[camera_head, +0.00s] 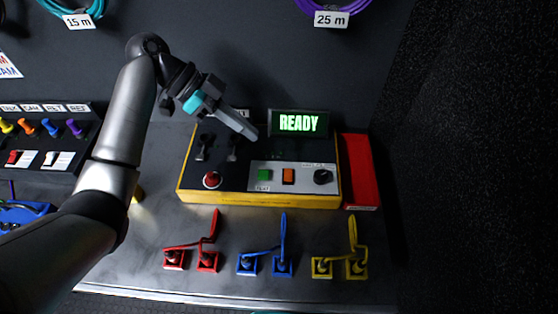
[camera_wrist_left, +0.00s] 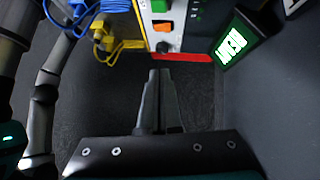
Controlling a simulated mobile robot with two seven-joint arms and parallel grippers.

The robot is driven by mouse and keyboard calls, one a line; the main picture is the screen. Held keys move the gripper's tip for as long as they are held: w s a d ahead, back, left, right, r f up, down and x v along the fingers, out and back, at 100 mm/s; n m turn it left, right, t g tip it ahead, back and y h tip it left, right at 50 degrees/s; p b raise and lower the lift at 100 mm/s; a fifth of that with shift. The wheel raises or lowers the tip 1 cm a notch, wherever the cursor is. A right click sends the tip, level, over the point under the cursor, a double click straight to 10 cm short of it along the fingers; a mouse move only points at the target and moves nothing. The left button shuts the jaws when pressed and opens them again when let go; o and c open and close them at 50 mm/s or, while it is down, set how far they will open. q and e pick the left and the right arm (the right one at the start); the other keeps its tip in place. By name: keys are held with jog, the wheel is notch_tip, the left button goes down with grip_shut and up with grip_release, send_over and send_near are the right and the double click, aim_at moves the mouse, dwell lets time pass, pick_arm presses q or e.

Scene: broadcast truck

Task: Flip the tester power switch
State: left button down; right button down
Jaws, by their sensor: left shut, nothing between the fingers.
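The tester (camera_head: 185,185) is a yellow-edged box with a dark top, at the centre of the head view. Its pale front panel (camera_head: 307,178) carries a green button (camera_head: 264,175), an orange switch (camera_head: 288,176) and a black knob (camera_head: 323,176). The labels are too small to read, so I cannot tell which is the power switch. A screen (camera_head: 300,123) at its back reads READY. My left gripper (camera_head: 254,134) is shut and empty, above the tester's rear part, left of the screen. In the left wrist view its fingers (camera_wrist_left: 160,72) point towards the knob (camera_wrist_left: 163,47) and orange switch (camera_wrist_left: 165,26).
A red tray (camera_head: 361,172) stands right of the tester. Red (camera_head: 207,261), blue (camera_head: 282,265) and yellow (camera_head: 356,268) cabled connectors line the front. A switch panel (camera_head: 85,148) is at the left. Cable coils hang on the back wall.

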pick_arm(q)
jog(key=b, duration=0.1)
send_over(288, 175)
jog(key=a, duration=0.1)
jog(key=f, duration=0.7)
jog(key=shift+w+a, duration=0.1)
jog(key=shift+a, duration=0.1)
notch_tip(288, 175, down, 3)
jog(key=shift+r, duration=0.2)
jog(key=shift+s+a+f+b, duration=0.1)
jog(key=shift+s+f+b, duration=0.2)
jog(key=shift+f, duration=0.4)
